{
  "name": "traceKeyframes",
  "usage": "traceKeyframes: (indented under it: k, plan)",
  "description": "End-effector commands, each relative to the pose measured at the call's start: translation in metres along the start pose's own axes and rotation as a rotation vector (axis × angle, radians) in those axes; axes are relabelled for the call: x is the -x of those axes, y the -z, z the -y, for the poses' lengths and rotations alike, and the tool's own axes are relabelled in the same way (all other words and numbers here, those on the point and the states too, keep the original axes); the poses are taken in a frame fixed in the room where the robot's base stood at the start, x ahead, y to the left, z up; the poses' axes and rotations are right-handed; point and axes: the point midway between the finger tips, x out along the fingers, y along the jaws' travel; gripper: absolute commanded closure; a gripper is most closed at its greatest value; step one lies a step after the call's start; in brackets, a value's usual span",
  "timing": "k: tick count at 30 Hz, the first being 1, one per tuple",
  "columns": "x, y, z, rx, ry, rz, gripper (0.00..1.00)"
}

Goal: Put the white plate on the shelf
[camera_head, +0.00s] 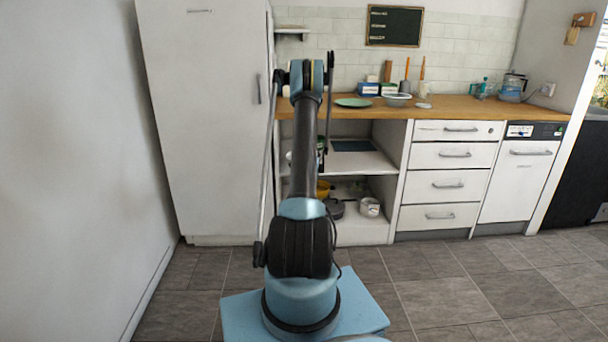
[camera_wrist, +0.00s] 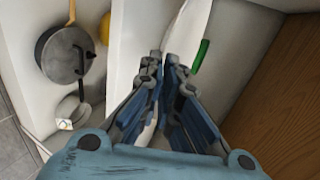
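In the wrist view a thin white plate (camera_wrist: 190,32), seen nearly edge-on, runs between the fingers of my gripper (camera_wrist: 165,68). My gripper appears shut on it, and part of the plate is hidden by the fingers. The open white shelf unit (camera_head: 374,163) stands under the wooden counter, and its white boards fill much of the wrist view. My gripper is in front of this unit, near the upper compartment. In the head view my arm hides the gripper and the plate.
A lidded pan (camera_wrist: 65,52) and a white pot (camera_head: 370,207) stand in the lower compartment. A dark flat item (camera_head: 353,146) lies on the upper board. A green item (camera_wrist: 201,55) is beside the plate. The wooden counter (camera_head: 465,106) carries a green plate (camera_head: 353,102) and a bowl (camera_head: 397,100).

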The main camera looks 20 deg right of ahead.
Motion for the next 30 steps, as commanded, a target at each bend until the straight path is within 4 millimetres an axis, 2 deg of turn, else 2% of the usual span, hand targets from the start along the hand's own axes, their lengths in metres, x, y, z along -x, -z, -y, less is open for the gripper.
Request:
traceKeyframes:
  k: [10,18,28,30]
  plan:
    - [-0.010,-0.006,-0.021,0.002,0.001,0.005,1.00]
    - [-0.023,-0.007,-0.048,0.002,0.001,0.006,1.00]
    - [-0.024,-0.007,-0.051,0.002,0.001,0.006,1.00]
    - [-0.024,-0.007,-0.051,0.002,0.000,0.006,0.81]
